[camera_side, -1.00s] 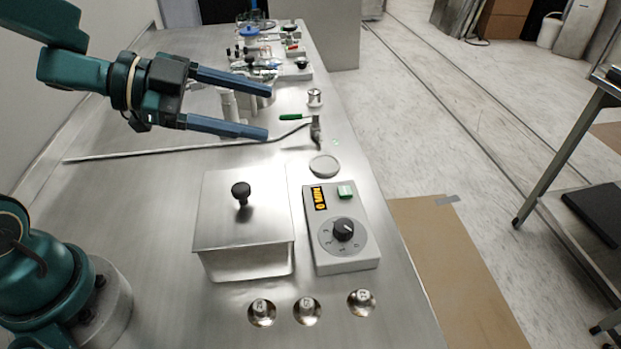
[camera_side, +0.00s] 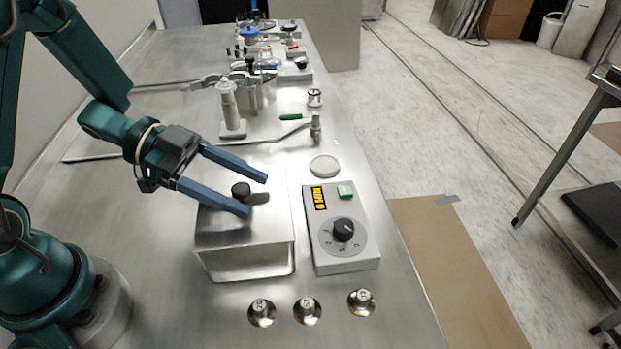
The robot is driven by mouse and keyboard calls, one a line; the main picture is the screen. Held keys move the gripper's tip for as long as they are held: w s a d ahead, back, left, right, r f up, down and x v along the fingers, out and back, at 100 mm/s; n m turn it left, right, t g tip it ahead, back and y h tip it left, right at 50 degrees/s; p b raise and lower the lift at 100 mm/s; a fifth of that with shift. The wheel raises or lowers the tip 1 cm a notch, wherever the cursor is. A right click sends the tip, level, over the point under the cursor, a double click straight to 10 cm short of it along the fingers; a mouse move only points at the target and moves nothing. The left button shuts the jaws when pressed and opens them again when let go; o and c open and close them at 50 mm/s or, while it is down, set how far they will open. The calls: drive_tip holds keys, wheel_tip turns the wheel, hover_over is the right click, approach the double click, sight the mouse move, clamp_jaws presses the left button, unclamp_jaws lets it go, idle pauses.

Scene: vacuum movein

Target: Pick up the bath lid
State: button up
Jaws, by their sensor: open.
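The bath lid (camera_side: 272,226) is a flat metal plate with a black knob (camera_side: 241,191) at its middle. It lies closed on the metal bath (camera_side: 250,262) on the steel table. My gripper (camera_side: 257,196) is open, with two long blue fingers pointing right. In the picture the knob shows between the fingers, and the near finger covers part of the lid. I cannot tell whether the fingers are level with the knob or above it. No contact is visible.
A control box (camera_side: 341,248) with a dial stands just right of the bath. Several small metal weights sit in front. A round disc (camera_side: 325,166), a green-handled tool (camera_side: 291,117) and a white stand (camera_side: 231,115) lie behind.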

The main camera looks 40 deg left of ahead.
drive_tip(key=shift+d, duration=0.1)
clamp_jaws()
drive_tip(key=shift+r, duration=0.1)
idle(0.3)
